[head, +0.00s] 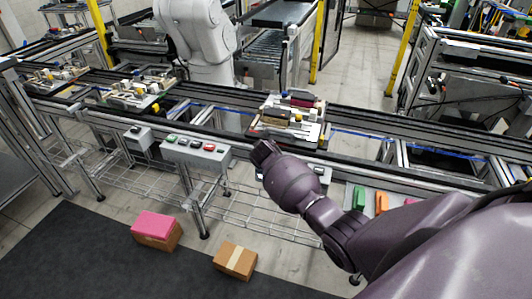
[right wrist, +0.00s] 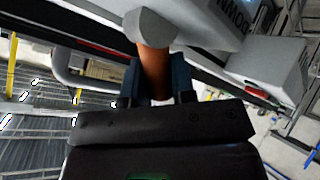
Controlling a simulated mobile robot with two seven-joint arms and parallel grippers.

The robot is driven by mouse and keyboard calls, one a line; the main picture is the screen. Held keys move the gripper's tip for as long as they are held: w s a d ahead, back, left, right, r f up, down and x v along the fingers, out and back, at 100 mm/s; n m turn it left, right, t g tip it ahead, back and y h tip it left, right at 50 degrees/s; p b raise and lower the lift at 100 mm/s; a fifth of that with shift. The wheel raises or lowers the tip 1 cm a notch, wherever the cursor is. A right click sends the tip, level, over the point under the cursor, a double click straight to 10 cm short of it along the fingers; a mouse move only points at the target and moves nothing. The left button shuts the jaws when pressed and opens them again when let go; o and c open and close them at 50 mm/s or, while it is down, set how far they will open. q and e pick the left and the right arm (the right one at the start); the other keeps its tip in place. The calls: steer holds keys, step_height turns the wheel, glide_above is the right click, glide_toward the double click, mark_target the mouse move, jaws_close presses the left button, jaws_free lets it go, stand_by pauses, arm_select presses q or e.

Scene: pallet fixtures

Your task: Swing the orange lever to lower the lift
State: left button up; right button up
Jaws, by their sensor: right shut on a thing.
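In the right wrist view, the orange lever (right wrist: 154,58) is a short brown-orange bar running out of a rounded grey end piece. My right gripper (right wrist: 155,72) has one dark finger on each side of it and is shut on it. In the head view my right arm reaches in from the right, and its purple-grey wrist (head: 290,182) ends at the front rail of the conveyor. The lever and the right fingers cannot be made out there. A pallet fixture (head: 290,117) sits on the conveyor just behind the wrist. My left gripper is not in view. I cannot identify the lift.
The conveyor (head: 372,125) crosses the head view, with more pallet fixtures (head: 138,92) at left. A button box (head: 196,152) hangs on its front. Cardboard boxes (head: 235,260) lie on the dark mat (head: 75,262). A white robot arm (head: 205,40) stands behind.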

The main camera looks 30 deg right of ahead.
jaws_close()
steer(key=o, duration=0.9)
jaws_free()
